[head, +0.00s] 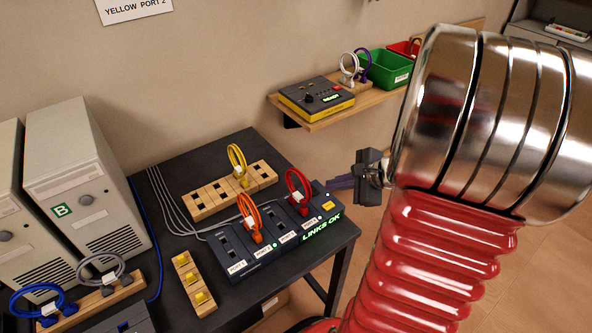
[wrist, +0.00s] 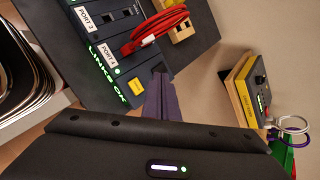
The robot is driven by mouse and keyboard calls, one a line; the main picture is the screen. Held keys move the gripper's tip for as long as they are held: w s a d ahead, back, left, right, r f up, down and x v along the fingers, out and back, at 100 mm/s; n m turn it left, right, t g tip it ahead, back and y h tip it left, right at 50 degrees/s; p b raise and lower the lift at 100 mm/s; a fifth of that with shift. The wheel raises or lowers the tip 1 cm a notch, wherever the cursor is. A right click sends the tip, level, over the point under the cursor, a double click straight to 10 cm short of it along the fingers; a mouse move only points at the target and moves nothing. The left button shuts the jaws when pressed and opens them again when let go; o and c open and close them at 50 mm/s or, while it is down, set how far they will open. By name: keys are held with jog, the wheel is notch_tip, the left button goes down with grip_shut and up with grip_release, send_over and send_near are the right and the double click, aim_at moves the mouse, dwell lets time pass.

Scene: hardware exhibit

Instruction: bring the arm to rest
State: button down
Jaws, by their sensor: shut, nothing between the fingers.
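My gripper (head: 341,182) is off the right end of the dark table in the head view, with empty space around it. Its narrow purple-grey fingers (wrist: 160,97) are together and empty in the wrist view. My red ribbed arm with its metal collar fills the right of the head view. The dark port box (head: 262,262) on the table shows a lit green "LINKS OK" sign. An orange cable (head: 249,218) and a red cable (head: 297,192) stand on it. The gripper is apart from both. The red cable also shows in the wrist view (wrist: 160,32).
A wooden rack (head: 205,203) behind the box holds a yellow cable (head: 237,160). The wall shelf (head: 325,118) carries a yellow-and-black device (head: 316,96) and a green bin (head: 384,70). Two computer towers (head: 75,170) stand left. Open floor lies right of the table.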

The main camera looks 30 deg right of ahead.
jog(key=s+a+r+n+g, duration=0.2)
jog(key=s+a+n+g, duration=0.4)
jog(key=a+n, duration=0.6)
jog(key=s+a+r+n+t+h, duration=0.1)
jog(key=a+r+n, duration=0.4)
jog(key=a+n, duration=0.1)
jog(key=s+a+r+n+t+h, duration=0.1)
jog(key=s+a+r+n, duration=0.1)
jog(key=a+r+n, duration=0.4)
jog(key=a, duration=0.3)
jog(key=shift+a+t, duration=0.25)
jog(key=shift+t, duration=0.05)
dwell(1.9)
jog(key=shift+a+n, duration=0.25)
jog(key=shift+n, duration=0.05)
